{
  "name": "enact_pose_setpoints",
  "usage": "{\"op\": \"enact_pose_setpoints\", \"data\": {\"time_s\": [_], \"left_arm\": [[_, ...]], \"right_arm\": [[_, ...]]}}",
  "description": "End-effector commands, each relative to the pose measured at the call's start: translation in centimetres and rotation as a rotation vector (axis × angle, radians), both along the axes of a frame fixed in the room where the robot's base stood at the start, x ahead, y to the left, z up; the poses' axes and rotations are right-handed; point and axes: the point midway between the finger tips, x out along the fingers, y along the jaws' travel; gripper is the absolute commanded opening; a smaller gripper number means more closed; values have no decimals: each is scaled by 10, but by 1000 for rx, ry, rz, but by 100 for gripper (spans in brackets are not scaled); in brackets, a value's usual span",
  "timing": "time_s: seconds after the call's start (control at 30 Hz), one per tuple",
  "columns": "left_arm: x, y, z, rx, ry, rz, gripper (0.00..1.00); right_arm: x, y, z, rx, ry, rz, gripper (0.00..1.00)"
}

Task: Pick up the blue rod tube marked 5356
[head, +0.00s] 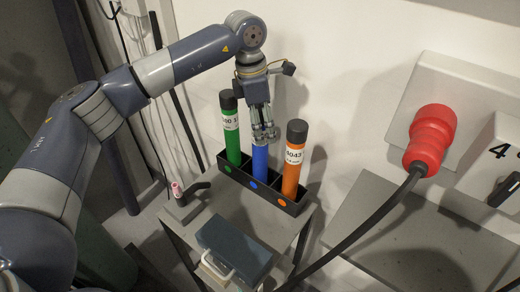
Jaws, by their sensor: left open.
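The blue rod tube (260,163) stands upright in the middle slot of a black rack (274,198), above a blue dot. My left gripper (265,133) points down over its upper part and hides its cap and any marking. The gripper is open; I cannot tell whether its fingers are around the tube or just in front of it. A green tube (231,138) with a partly hidden label stands in the left slot. My right gripper is not in view.
The rack sits at the back of a small grey table (228,208) against the wall. A dark blue case (234,250) lies at the table's front. A red plug (431,137) with a black cable (377,218) is to the right; the cable passes in front.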

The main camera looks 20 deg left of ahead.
Motion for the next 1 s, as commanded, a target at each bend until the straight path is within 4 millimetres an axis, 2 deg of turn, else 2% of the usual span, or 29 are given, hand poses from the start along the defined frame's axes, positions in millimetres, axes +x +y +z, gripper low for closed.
{"op": "enact_pose_setpoints", "data": {"time_s": [0.1,0.37,0.77,0.87,1.0], "left_arm": [[0,0,0,0,0,0,59],[0,0,0,0,1,0,0],[1,0,5,-2,-3,0,0],[1,-1,18,-4,-6,1,0],[1,-1,45,-3,-7,1,0]], "right_arm": [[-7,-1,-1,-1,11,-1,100],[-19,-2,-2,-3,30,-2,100],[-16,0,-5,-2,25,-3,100],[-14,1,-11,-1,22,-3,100],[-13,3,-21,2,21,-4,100]]}}
